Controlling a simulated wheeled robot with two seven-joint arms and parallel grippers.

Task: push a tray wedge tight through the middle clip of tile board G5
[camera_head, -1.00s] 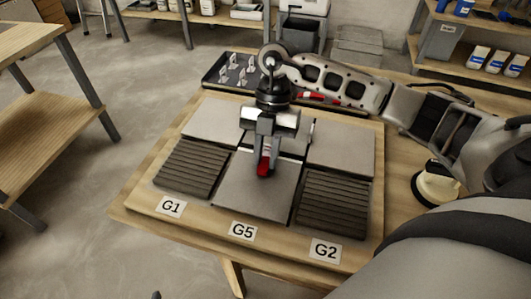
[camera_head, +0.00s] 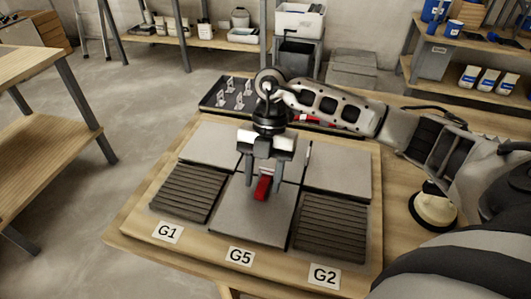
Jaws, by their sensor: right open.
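Tile board G5 is the middle column, marked by the G5 label (camera_head: 239,256), with a smooth grey front tile (camera_head: 245,220). A red wedge (camera_head: 263,187) lies at the back part of that tile, near the joint between the front and back tiles. My right gripper (camera_head: 262,182) points down over this joint, its fingers apart, one on each side of the red wedge and not closed on it. The middle clip is hidden behind the gripper and wedge. A dark tray (camera_head: 212,105) behind the boards holds several upright pale pieces (camera_head: 238,95). My left gripper is not in view.
Board G1 (camera_head: 168,232) with a ribbed tile is on the left, and board G2 (camera_head: 324,276) with a ribbed tile is on the right. A red item (camera_head: 306,118) lies in the tray's right part. A round cream-coloured tool (camera_head: 433,208) stands on the bench at right.

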